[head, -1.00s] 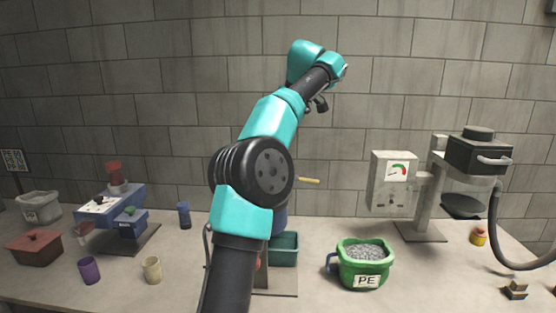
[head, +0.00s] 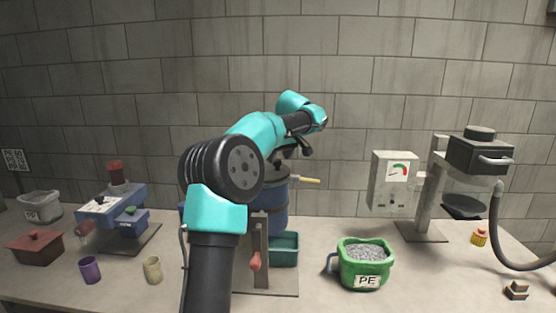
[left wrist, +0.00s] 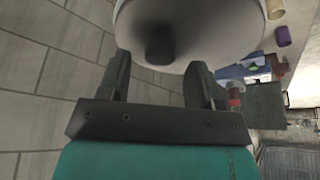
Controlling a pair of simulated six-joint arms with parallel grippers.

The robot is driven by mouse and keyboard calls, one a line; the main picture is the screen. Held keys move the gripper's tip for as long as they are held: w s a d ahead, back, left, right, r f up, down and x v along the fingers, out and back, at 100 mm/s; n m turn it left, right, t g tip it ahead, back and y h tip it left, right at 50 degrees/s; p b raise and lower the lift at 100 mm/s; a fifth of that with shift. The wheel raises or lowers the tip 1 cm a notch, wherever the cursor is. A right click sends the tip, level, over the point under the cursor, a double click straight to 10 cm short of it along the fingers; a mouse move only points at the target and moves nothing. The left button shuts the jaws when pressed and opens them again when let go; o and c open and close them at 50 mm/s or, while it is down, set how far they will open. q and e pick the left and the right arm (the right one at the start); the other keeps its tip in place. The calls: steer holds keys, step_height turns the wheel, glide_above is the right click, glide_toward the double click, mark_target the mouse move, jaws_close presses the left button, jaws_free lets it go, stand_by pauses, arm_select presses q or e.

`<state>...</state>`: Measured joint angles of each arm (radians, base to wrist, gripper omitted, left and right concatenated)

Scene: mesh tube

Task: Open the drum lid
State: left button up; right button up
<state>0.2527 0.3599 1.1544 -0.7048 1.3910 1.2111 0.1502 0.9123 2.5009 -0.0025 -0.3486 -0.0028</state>
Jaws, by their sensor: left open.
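The blue drum (head: 280,214) stands behind my left arm in the head view, which hides its left part. Its grey top shows just below my left gripper (head: 290,155). In the left wrist view, the round pale-grey lid (left wrist: 215,30) with a dark knob (left wrist: 160,42) fills the top. My left gripper's two fingers (left wrist: 160,70) are open and point at the lid, one on each side of the knob in the picture. I cannot tell whether they touch it. My right gripper is not in view.
A yellow-tipped rod (head: 309,180) sticks out right of the drum. A red-handled lever (head: 255,262) and teal bin (head: 285,248) are at its base. A green PE bucket (head: 352,268) stands to the right, with a gauge machine (head: 395,185) behind. Cups and a blue device (head: 115,205) stand left.

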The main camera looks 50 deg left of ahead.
arm_select(q)
steer(key=shift+x, duration=0.9)
jaws_close()
